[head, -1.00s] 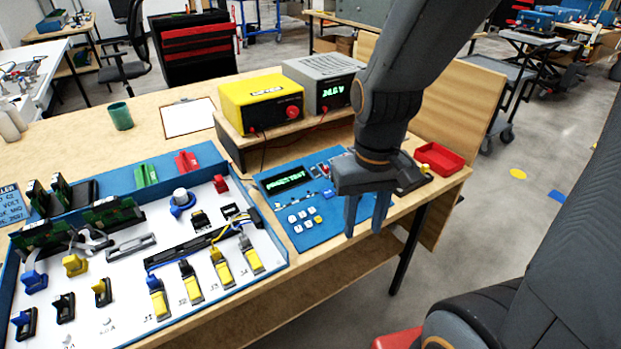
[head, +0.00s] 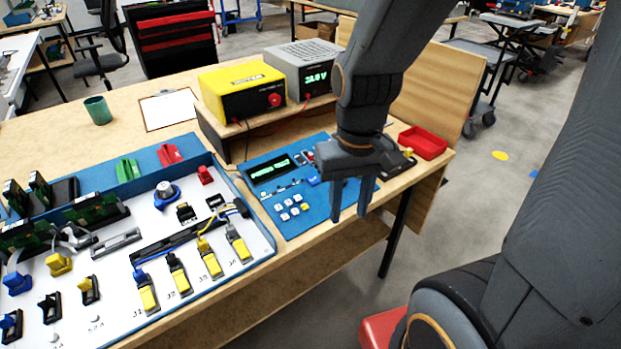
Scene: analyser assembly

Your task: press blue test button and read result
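The blue test panel (head: 300,218) lies on the bench to the right of the white assembly board. Its dark display (head: 270,170) shows green text too small to read surely. Several white keys and a yellow one (head: 291,208) sit below the display. A small bright blue spot (head: 313,181), perhaps the blue test button, shows just left of my gripper's body. My gripper (head: 351,206) points down over the panel's right side, its two fingers apart with nothing between them. It hides part of the panel. I cannot tell whether the fingertips touch anything.
The yellow unit (head: 240,92) and a grey supply (head: 303,62) with a green voltage readout stand on a wooden riser (head: 214,127) behind the panel. A red tray (head: 423,143) sits at the right. The white board (head: 120,262) with connectors fills the left. A green cup (head: 98,110) stands farther back.

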